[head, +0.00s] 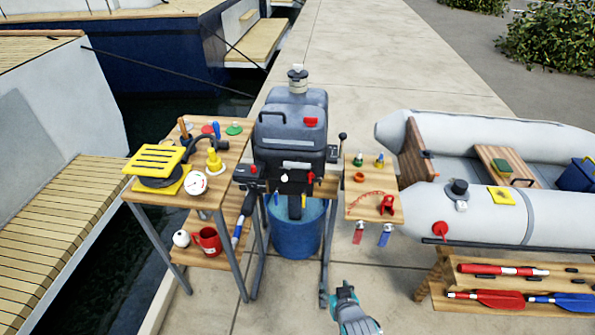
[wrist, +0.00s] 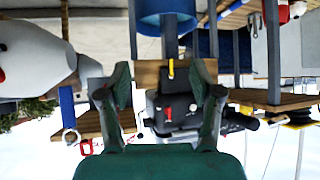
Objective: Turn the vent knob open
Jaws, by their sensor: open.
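A dark grey outboard motor (head: 290,140) stands in the middle of the head view. On its top sits a silver and black cap with a small pale knob (head: 298,69), which looks like the vent knob; whether it is open or closed cannot be told at this size. My gripper (head: 345,290) is low at the front, below and well apart from the motor. In the wrist view, my gripper (wrist: 160,92) is open and empty, with its green fingers spread. The motor (wrist: 185,108) shows upside down beyond the fingers there; the cap knob cannot be made out.
A blue bucket (head: 297,232) stands under the motor. A wooden table (head: 215,165) with a yellow device and gauge is at left. A small wooden shelf (head: 365,208) with fittings and a grey inflatable boat (head: 500,215) are at right.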

